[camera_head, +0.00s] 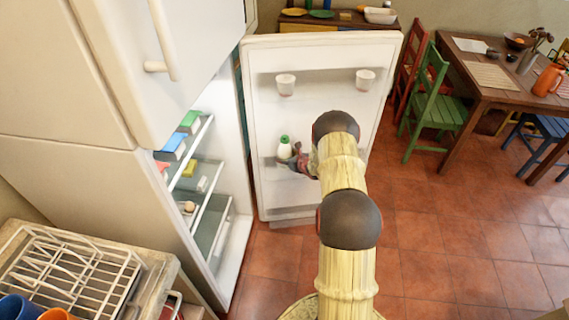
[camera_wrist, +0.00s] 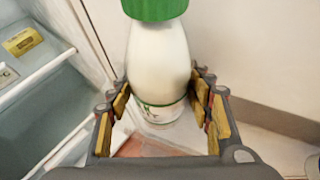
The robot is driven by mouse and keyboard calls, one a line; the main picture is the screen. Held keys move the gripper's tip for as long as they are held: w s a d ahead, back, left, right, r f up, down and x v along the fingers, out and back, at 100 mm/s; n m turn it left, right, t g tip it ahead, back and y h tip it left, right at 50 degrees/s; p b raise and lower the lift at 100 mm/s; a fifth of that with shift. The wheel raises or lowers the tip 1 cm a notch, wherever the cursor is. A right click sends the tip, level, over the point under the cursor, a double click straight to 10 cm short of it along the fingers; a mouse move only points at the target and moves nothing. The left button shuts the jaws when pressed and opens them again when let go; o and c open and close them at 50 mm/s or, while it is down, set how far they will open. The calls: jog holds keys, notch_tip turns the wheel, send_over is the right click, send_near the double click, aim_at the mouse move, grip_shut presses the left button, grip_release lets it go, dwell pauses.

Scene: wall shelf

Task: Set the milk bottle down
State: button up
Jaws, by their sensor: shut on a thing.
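The milk bottle is white with a green cap. In the head view the milk bottle (camera_head: 284,150) is upright at the inner side of the open fridge door (camera_head: 315,110), at the level of a lower door shelf. In the wrist view the milk bottle (camera_wrist: 158,65) stands between the fingers of my gripper (camera_wrist: 163,100). My gripper is shut on it, with yellow pads on both sides. In the head view my gripper (camera_head: 300,158) is just right of the bottle, partly hidden by my arm. I cannot tell whether the bottle's base touches the shelf.
The fridge interior (camera_head: 195,175) at left has glass shelves holding several items. Two white cups (camera_head: 286,84) sit on the upper door shelf. A dish rack (camera_head: 70,270) is at lower left. A green chair (camera_head: 437,110) and a table (camera_head: 490,75) stand at right. The tiled floor (camera_head: 440,230) is clear.

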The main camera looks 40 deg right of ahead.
jog(key=shift+w+a+f+b, duration=0.15)
jog(key=shift+f+b, duration=0.65)
jog(key=shift+f, duration=0.8)
jog(key=shift+f, duration=0.15)
jog(key=shift+f, duration=0.15)
jog(key=o, duration=1.6)
jog(key=shift+o, duration=0.4)
